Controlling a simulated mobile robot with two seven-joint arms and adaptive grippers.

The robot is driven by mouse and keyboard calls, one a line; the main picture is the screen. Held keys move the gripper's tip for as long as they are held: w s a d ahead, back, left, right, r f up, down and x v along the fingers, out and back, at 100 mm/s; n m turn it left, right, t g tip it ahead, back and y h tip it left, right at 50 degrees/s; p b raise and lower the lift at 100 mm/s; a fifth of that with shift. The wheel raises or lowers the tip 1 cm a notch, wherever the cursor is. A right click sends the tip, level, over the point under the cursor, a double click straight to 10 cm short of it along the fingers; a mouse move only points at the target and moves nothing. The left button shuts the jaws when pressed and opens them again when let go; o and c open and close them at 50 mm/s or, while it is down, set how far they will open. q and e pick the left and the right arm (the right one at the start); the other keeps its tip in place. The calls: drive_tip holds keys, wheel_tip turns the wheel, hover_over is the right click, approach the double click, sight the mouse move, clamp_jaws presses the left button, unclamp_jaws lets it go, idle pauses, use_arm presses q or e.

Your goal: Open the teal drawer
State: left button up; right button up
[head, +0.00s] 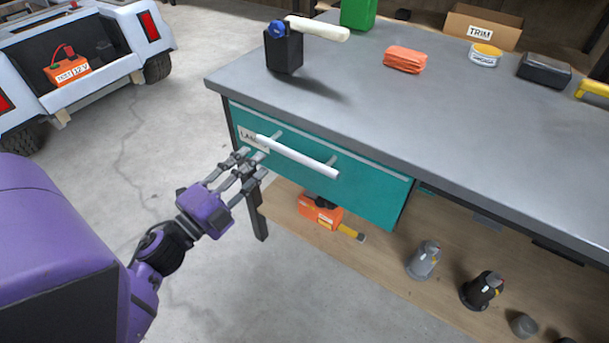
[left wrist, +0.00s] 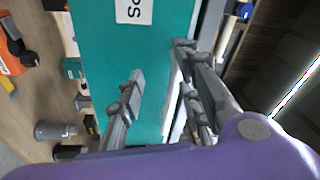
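The teal drawer (head: 369,197) sits under the front edge of the grey workbench and looks closed. A long white bar handle (head: 298,156) stands out from its front on two posts. A partly hidden label is at the drawer's left end. My left gripper (head: 250,165) is open and empty, just in front of the drawer's left part, near the handle's left end. In the left wrist view, the fingers (left wrist: 158,72) are spread before the teal front (left wrist: 100,45), with the white handle (left wrist: 174,88) close to the right-hand fingers. Contact cannot be told. My right gripper is out of view.
A lower shelf holds an orange tool (head: 320,210) and several lamp-like items. A cart (head: 75,60) stands back left. Floor left of the bench is clear.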

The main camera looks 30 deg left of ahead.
sight(295, 152)
use_arm(q)
drive_tip(key=w+d+r+m+h, duration=0.1)
drive_tip(key=w+d+m+h, duration=0.1)
drive_tip(key=w+d+r+m+h, duration=0.1)
drive_tip(key=w+d+m+h, duration=0.1)
drive_tip(key=d+m, duration=0.1)
drive_tip(key=w+d+r+m+g+h, duration=0.1)
drive_tip(key=w+d+m, duration=0.1)
drive_tip(key=shift+d+r+m+h, duration=0.2)
drive_tip(key=shift+d+m+h, duration=0.05)
drive_tip(key=shift+m+h, duration=0.15)
drive_tip(key=shift+s, duration=0.1)
clamp_jaws()
